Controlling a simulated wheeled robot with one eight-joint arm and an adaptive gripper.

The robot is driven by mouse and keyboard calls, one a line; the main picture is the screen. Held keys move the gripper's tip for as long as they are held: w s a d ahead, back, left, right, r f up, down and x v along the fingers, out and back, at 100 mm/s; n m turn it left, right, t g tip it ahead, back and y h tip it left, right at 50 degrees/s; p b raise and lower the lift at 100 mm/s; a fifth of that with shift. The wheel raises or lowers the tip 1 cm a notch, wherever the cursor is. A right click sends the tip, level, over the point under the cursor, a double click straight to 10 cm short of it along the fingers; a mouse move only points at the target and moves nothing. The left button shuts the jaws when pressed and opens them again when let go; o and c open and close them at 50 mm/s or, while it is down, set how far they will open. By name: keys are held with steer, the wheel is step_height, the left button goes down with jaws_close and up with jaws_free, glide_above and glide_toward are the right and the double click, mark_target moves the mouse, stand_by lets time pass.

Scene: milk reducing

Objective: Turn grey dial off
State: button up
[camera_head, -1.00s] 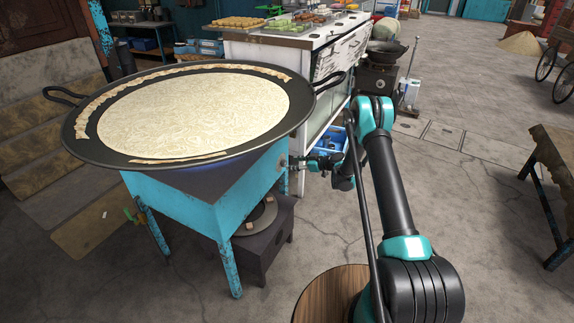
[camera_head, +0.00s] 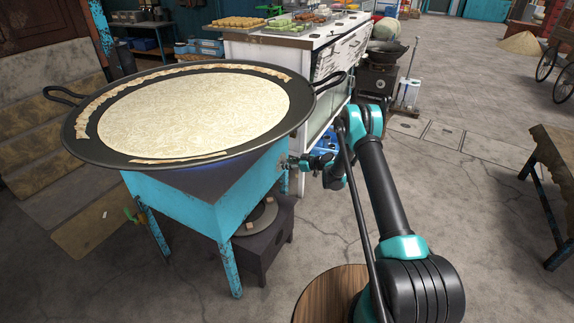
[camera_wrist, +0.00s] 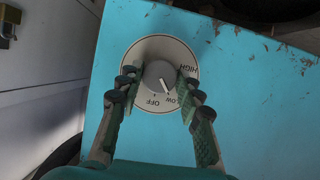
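The grey dial (camera_wrist: 160,75) sits at the centre of a round white plate (camera_wrist: 160,52) marked OFF, LOW and HIGH, on the blue stove side (camera_wrist: 225,125). My gripper (camera_wrist: 158,82) is open, with one green finger on each side of the dial. The right fingertip is very near the dial's edge; I cannot tell whether it touches. In the head view my gripper (camera_head: 294,162) is at the right side of the blue stove (camera_head: 200,205), and the dial is hidden there.
A wide black pan (camera_head: 75,125) with pale batter rests on the stove, its rim overhanging near my arm. A white counter (camera_head: 275,50) with food stands behind. Open floor (camera_head: 500,110) lies to the right.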

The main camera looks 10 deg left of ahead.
steer(key=shift+c, duration=1.4)
steer(key=shift+w+d+m+g+y, duration=0.1)
steer(key=shift+m+g+y, duration=0.15)
steer(key=shift+m+g, duration=0.45)
steer(key=shift+w+a+m+g+y, duration=0.1)
steer(key=shift+m+g+y, duration=0.3)
steer(key=shift+m, duration=0.65)
steer(key=shift+w+d+m+g+y, duration=0.1)
steer(key=shift+m+g+y, duration=0.05)
steer(key=shift+m+g, duration=0.6)
steer(key=shift+m, duration=0.3)
steer(key=o, duration=1.1)
steer(key=shift+o, duration=0.2)
